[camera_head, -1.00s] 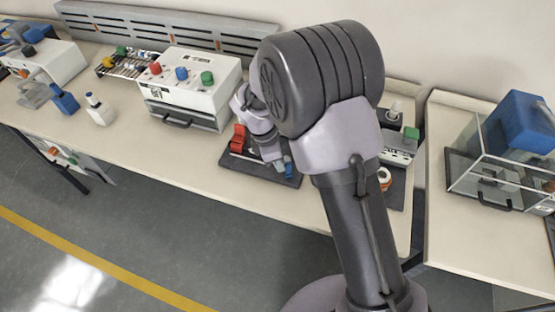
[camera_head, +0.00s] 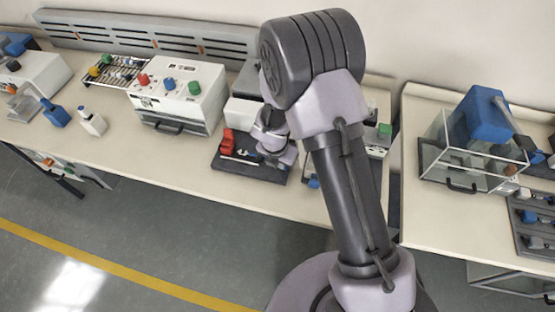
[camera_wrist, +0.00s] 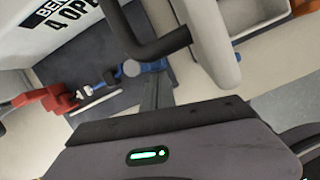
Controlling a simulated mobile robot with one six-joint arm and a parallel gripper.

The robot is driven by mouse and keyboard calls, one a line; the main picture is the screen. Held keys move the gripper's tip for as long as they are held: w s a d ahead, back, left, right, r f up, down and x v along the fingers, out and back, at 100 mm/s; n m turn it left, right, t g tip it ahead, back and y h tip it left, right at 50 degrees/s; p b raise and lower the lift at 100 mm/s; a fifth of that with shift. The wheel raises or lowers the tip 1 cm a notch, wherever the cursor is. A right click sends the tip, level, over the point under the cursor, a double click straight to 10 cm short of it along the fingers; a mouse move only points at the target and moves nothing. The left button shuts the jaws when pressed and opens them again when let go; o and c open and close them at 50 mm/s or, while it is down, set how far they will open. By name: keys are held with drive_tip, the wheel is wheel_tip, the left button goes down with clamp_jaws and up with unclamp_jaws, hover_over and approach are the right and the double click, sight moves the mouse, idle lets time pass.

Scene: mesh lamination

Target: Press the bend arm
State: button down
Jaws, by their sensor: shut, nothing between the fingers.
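My gripper (camera_wrist: 157,92) is shut and empty in the wrist view, its dark finger tips pointing up the picture. Just beyond and above them is a black bent bar (camera_wrist: 150,45) joined to a light grey rounded part (camera_wrist: 213,45). This may be the bend arm, but I cannot tell for sure. The bar looks apart from the fingers. A white panel (camera_wrist: 50,25) with black lettering, partly cut off, lies left of it. In the head view my wrist hangs over the dark board (camera_head: 228,165) and hides part of it.
A red clamp (camera_head: 227,142) stands on the board's left and also shows in the wrist view (camera_wrist: 45,100). A blue part (camera_wrist: 150,66) lies near the finger tips. A white machine with coloured knobs (camera_head: 180,95) stands left. Bare bench (camera_head: 150,155) lies in front.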

drive_tip(key=shift+w+d+p, duration=0.15)
drive_tip(key=shift+d+p, duration=0.15)
drive_tip(key=shift+d, duration=0.1)
idle(0.4)
